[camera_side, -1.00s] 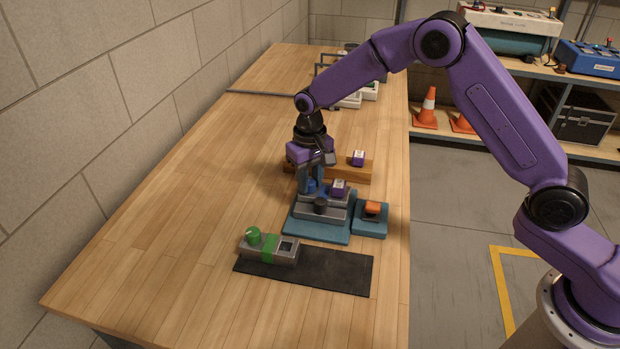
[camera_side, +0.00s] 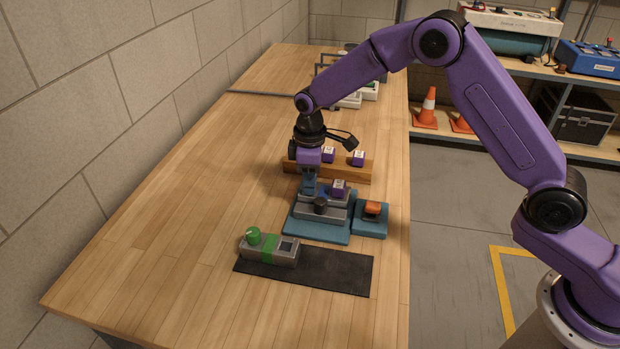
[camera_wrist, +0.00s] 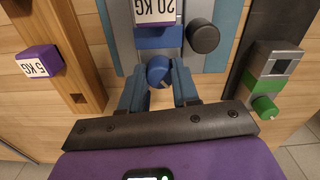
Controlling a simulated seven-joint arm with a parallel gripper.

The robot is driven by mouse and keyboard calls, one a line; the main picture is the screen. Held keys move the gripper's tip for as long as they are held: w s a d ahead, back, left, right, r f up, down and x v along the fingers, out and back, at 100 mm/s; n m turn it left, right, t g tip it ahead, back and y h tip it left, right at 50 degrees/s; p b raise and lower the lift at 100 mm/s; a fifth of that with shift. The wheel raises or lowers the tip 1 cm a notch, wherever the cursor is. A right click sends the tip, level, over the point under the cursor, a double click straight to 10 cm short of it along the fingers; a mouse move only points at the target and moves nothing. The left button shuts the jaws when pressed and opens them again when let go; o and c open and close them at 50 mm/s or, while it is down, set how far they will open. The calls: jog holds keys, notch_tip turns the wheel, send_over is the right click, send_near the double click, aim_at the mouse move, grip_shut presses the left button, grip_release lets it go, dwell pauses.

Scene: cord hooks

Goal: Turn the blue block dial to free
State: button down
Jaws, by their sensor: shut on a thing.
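The blue dial (camera_wrist: 158,70) shows in the wrist view between my two blue-grey fingers. My gripper (camera_wrist: 160,84) is shut on it, pointing down. In the side view my gripper (camera_side: 310,190) is at the left end of the grey fixture, and its fingers hide most of the dial. The fixture sits on a teal base plate (camera_side: 316,233). A blue block (camera_wrist: 158,38) lies beside the dial, against a purple and white 20 KG weight (camera_wrist: 155,10). I cannot read any dial marking.
A black knob (camera_side: 320,205) stands close to my fingers. An orange switch (camera_side: 373,208) is on a separate teal plate at right. A wooden rack (camera_side: 345,171) with purple weights lies behind. A grey device with a green knob (camera_side: 253,235) sits in front on a black mat (camera_side: 335,270).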

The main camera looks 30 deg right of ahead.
jog(key=shift+n, duration=0.6)
jog(key=c, duration=0.8)
grip_release()
jog(key=shift+r, duration=0.1)
notch_tip(320, 180, up, 17)
jog(key=shift+r, duration=0.2)
jog(key=shift+s, duration=0.1)
